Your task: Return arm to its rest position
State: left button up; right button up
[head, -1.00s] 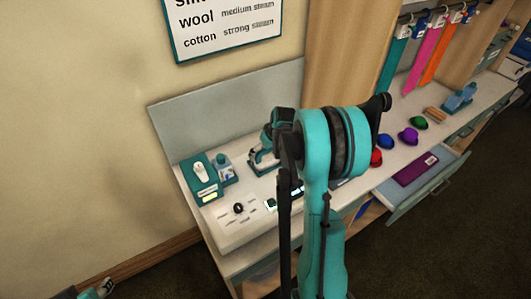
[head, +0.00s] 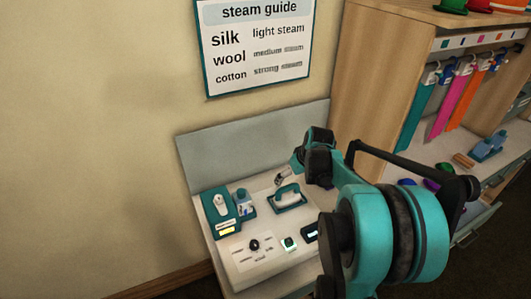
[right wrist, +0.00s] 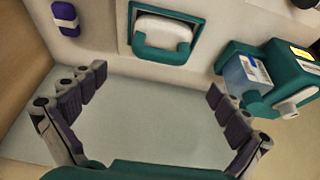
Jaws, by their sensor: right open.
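My right arm (head: 400,235) fills the lower right of the head view, its teal and black links bent over the counter. Its right gripper (head: 285,177) is small there, above the back of the counter and partly behind my wrist. In the right wrist view the right gripper (right wrist: 157,100) is open, its dark jointed fingers wide apart with only pale surface between them. A teal rest (right wrist: 165,58) with a white handled tool (right wrist: 163,27) lies beyond the fingers, apart from them. My left gripper is not in view.
A wooden cabinet (head: 385,75) rises at the right. A steam guide sign (head: 255,45) hangs on the wall.

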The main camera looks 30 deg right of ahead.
jog(key=s+a+r+t+b, duration=0.1)
jog(key=s+a+r, duration=0.15)
jog(key=a, duration=0.55)
jog(key=s+a+r, duration=0.1)
jog(key=s+a, duration=0.2)
jog(key=a, duration=0.5)
jog(key=s+a+f+n+t+b, duration=0.1)
jog(key=s+a+f, duration=0.1)
jog(key=s+a, duration=0.7)
jog(key=shift+s+a+f+t, duration=0.25)
jog(key=shift+a+f+t, duration=0.05)
jog(key=shift+a, duration=0.7)
jog(key=shift+d, duration=0.1)
